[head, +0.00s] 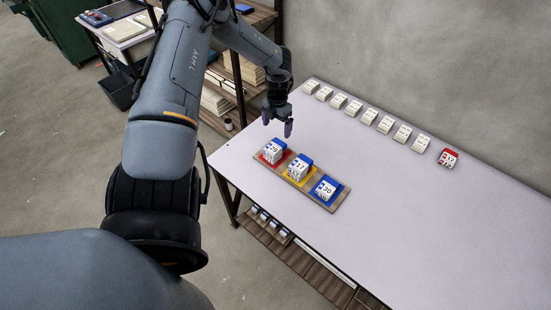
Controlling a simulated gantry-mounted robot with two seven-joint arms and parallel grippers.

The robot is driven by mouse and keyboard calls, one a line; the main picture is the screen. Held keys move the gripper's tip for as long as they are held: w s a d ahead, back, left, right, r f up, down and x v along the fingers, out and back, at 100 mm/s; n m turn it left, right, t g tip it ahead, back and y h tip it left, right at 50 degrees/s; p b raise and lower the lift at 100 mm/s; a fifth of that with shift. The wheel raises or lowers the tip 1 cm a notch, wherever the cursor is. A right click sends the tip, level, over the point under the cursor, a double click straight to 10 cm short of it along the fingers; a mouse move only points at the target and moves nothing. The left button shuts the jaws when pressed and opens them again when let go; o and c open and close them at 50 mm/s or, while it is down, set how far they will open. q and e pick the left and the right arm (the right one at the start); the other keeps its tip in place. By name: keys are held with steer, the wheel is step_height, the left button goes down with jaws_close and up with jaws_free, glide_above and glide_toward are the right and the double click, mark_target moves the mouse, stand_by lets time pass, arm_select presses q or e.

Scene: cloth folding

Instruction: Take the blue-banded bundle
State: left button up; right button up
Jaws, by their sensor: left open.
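Three small white, numbered bundles with blue on them sit in a row on a wooden tray (341,199). One bundle (273,150) is on the red patch, one bundle (297,167) is on the yellow patch, and one bundle (325,188) is on the blue patch. Their numbers look like 20, 17 and 30. A red-and-white bundle (448,157) stands alone on the right part of the table. My left gripper (277,129) is open and empty, pointing down above the table, just behind the red-patch bundle. My right gripper is not in view.
The pale table (420,230) is clear in front and to the right of the tray. Several whitish numbered blocks (354,108) line its back edge along the grey wall. Shelves (222,95) with stacked items stand behind the table's left end.

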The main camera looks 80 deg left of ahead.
arm_select(q)
steer(key=b, duration=0.3)
glide_above(277, 144)
steer(key=f, duration=0.5)
steer(key=shift+w+d+f, duration=0.25)
steer(key=shift+d+f, duration=0.05)
steer(key=shift+f, duration=0.1)
steer(key=f, duration=0.3)
steer(key=f+b, duration=0.1)
steer(key=shift+s+a+f, duration=0.15)
steer(key=shift+s+a, duration=0.1)
steer(key=shift+s, duration=0.05)
steer(key=shift+f, duration=0.5)
steer(key=shift+w, duration=0.1)
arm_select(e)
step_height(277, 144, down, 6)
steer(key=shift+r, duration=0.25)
arm_select(q)
steer(key=c, duration=1.2)
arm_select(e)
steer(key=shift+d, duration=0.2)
arm_select(q)
steer(key=shift+o, duration=0.2)
steer(key=shift+r, duration=0.1)
